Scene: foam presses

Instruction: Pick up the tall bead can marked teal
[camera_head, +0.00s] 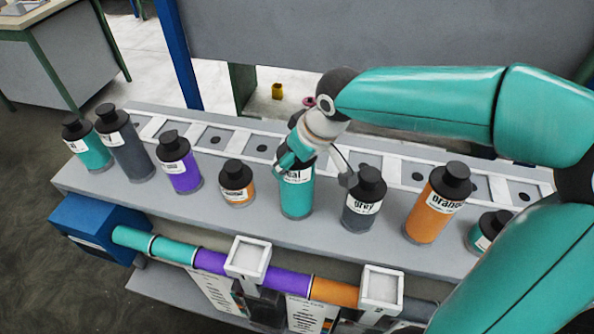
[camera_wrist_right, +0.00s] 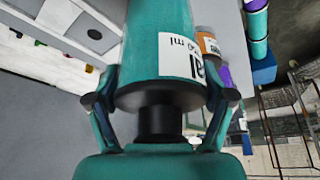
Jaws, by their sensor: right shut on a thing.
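The tall teal bead can (camera_head: 296,202) stands upright among the row of cans, its white label ending in "eal". My right gripper (camera_head: 300,155) comes down on it from above and is shut around its top, hiding the cap in the head view. In the right wrist view the two fingers of the gripper (camera_wrist_right: 162,100) press on both sides of the can (camera_wrist_right: 145,40) near its shoulder, with the black cap between them. I cannot tell whether its base touches the bench. My left gripper is not in view.
A small orange can (camera_head: 237,185) stands left of the teal can and a grey can (camera_head: 362,210) close on its right. A tall orange can (camera_head: 433,215), a purple can (camera_head: 181,172) and others share the grey bench (camera_head: 120,192). Recessed plates line the back. Coloured tubes run along the front.

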